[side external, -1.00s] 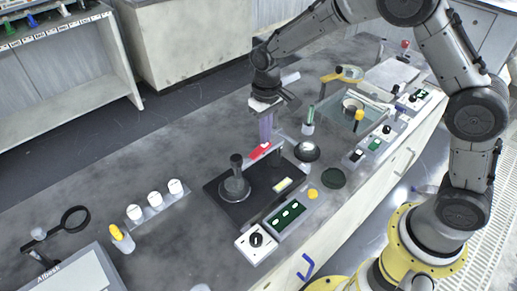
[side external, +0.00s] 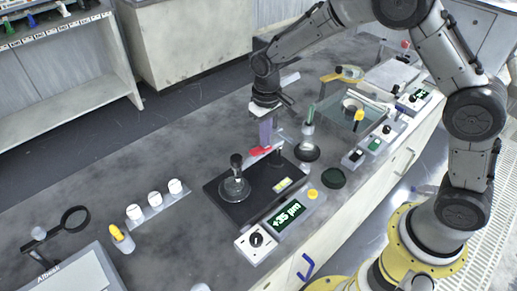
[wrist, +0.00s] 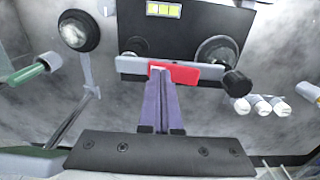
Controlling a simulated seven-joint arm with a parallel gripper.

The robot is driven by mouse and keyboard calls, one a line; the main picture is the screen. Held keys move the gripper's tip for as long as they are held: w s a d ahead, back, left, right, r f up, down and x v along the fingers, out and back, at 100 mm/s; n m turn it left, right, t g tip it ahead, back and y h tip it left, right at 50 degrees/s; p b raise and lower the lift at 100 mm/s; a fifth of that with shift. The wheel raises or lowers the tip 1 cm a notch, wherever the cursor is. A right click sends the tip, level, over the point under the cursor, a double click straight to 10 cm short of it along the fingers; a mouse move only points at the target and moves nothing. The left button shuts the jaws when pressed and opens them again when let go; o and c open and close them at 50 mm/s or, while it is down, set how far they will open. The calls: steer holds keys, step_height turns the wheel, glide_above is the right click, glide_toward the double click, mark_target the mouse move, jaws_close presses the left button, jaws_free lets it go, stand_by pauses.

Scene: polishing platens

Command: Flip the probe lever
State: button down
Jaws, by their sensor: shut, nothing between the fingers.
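The probe lever is a red paddle (side external: 260,151) at the far edge of a black base plate (side external: 228,208). In the wrist view the red paddle (wrist: 182,73) lies along a grey bar, just beyond my fingertips. My gripper (side external: 266,144) points down with its purple fingers together and nothing between them. In the wrist view my gripper (wrist: 160,75) has its tips at the red paddle's edge; they seem to touch it. A green display (side external: 288,216) reads about "+35 µm". A round metal piece with a dark knob (side external: 235,183) sits on the plate.
A dark dish (side external: 307,152) and a green-handled tool (side external: 309,122) stand right of the lever. A white box with a black knob (side external: 256,240) is at the front. White cylinders (side external: 155,200) stand in a row at left.

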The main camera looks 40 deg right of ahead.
steer(key=shift+r, duration=0.1)
step_height(320, 180, up, 7)
stand_by(0.8)
steer(key=s+d+r+t, duration=0.2)
steer(key=s+d+r, duration=0.1)
steer(key=s+r, duration=0.4)
steer(key=s+d+r+t, duration=0.25)
steer(key=s+r, duration=0.25)
steer(key=r, duration=0.4)
steer(key=s+d+f, duration=0.1)
steer(key=s+f, duration=0.1)
steer(key=s, duration=0.5)
steer(key=s+d+f+t, duration=0.1)
steer(key=s+f, duration=0.2)
steer(key=s, duration=0.5)
steer(key=shift+s, duration=0.3)
